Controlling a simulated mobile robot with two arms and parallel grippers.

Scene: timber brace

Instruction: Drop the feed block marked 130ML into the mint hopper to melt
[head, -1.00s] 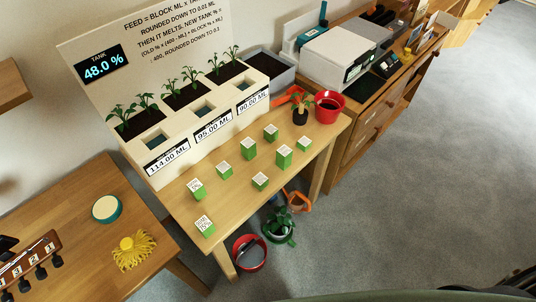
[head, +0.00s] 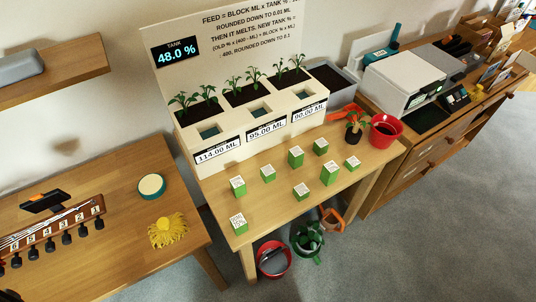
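Several green feed blocks with white printed tops stand on the wooden table, among them a front-left block (head: 239,224), a left block (head: 238,187), a taller middle block (head: 296,158) and a right block (head: 329,174). Their print is too small to read, so I cannot tell which is 130ML. Behind them is a cream planter with three square hopper openings: left (head: 209,131), middle (head: 260,108) and right (head: 303,94). Its labels read 114.00, 95.00 and 90.00 ML. I cannot tell which hopper is mint. Neither gripper is in view.
A board (head: 230,45) shows the feed rule and tank 48.0 %. A red pot (head: 385,131) and small potted plant (head: 354,130) stand at the table's right. A red bucket (head: 273,260) and green item (head: 308,240) sit on the floor below. Grey floor at right is clear.

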